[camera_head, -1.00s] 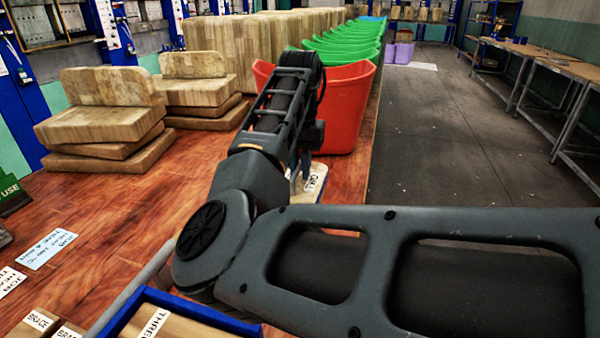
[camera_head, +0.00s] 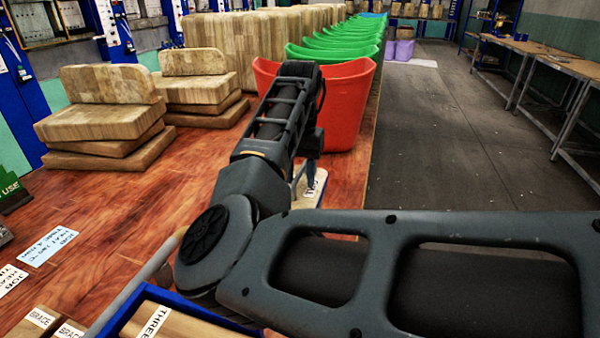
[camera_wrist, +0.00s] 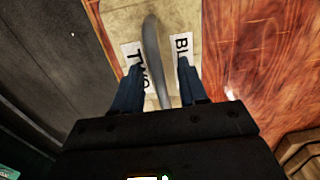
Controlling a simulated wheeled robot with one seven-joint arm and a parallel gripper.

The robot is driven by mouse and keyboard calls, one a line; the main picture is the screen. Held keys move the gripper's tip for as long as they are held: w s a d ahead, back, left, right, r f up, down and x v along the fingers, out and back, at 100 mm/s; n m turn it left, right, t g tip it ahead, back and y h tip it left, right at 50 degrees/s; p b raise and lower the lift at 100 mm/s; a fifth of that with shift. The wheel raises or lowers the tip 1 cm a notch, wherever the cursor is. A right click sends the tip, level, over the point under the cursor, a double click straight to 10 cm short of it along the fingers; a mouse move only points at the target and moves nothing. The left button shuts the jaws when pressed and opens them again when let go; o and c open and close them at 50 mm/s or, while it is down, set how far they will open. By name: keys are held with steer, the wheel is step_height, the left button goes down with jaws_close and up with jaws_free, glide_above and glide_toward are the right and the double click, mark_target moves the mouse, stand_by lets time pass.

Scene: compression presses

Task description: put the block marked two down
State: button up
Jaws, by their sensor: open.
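The tan block marked TWO (camera_wrist: 122,22) lies under my gripper in the wrist view, with a second, partly covered label starting "BU". A grey curved bar (camera_wrist: 152,50) stands up between my fingers. My gripper (camera_wrist: 159,68) is open, with one finger on each side of the bar and a gap to it. In the head view the block (camera_head: 309,190) shows at the bench's right side, largely hidden behind my arm. It appears to rest on the bench; its underside contact is hidden.
A red bin (camera_head: 345,105) stands just beyond the block, with green bins (camera_head: 335,55) behind. Stacked wooden pieces (camera_head: 105,120) are at left. A blue tray (camera_head: 125,312) holds a block marked THREE (camera_head: 175,325) in front. Reddish bench top (camera_head: 120,215) is clear at centre left.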

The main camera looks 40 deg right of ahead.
steer(key=shift+r, duration=0.1)
step_height(320, 180, up, 12)
steer(key=shift+b, duration=0.3)
